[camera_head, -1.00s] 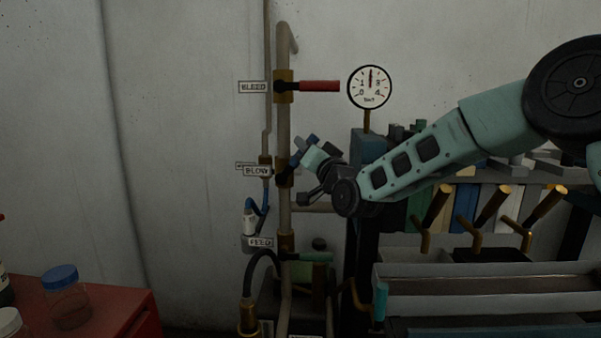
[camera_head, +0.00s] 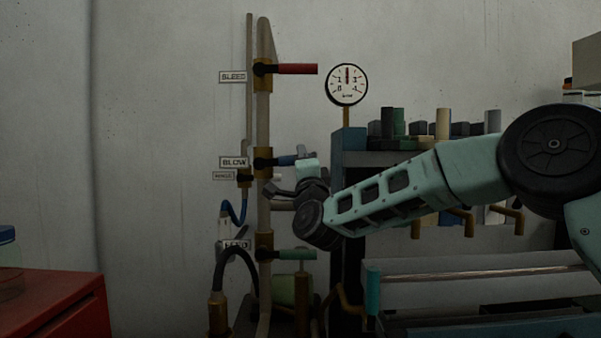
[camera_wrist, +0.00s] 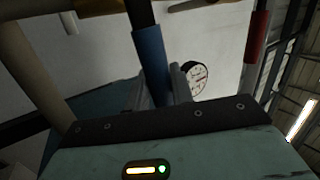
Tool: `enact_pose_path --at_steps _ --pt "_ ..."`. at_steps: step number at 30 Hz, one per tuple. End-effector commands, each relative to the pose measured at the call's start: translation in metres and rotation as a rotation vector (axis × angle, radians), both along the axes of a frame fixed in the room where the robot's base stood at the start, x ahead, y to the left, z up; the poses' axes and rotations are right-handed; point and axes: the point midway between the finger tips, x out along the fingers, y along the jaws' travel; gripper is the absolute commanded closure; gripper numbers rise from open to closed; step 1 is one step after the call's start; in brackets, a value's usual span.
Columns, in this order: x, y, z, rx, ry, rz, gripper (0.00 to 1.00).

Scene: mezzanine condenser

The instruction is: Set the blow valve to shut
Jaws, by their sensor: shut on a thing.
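The blow valve (camera_head: 263,162) is a brass body on the vertical pipe, beside the BLOW label (camera_head: 234,162). Its blue lever (camera_head: 285,161) points right, about level and tilted slightly up, across the pipe. My gripper (camera_head: 304,163) is shut on the lever's outer part, which it partly hides in the head view. In the wrist view the blue lever (camera_wrist: 149,52) runs between the two fingers of my gripper (camera_wrist: 158,88).
Above is the bleed valve's red lever (camera_head: 298,69), below the feed valve's green lever (camera_head: 298,255), both pointing right. A gauge (camera_head: 347,84) stands right of the pipe. A shelf rack (camera_head: 380,158) lies behind my arm. A red cabinet (camera_head: 62,305) is at lower left.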

Motion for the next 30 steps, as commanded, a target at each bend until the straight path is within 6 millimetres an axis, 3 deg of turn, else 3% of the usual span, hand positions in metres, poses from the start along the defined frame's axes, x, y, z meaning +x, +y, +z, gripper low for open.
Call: enact_pose_path --at_steps 3,24,25,26,30 --pt "0.0004 -0.0012 -0.0106 0.052 -0.001 -0.003 1.00" --pt "0.0006 -0.0010 -0.0138 0.119 0.001 -0.002 1.00" --pt "0.0005 -0.0009 -0.0139 0.119 0.001 -0.002 0.69" --pt "0.0005 -0.0009 -0.0139 0.118 0.001 -0.001 0.60" --pt "0.0004 -0.0008 -0.0132 0.117 -0.001 -0.001 0.56"
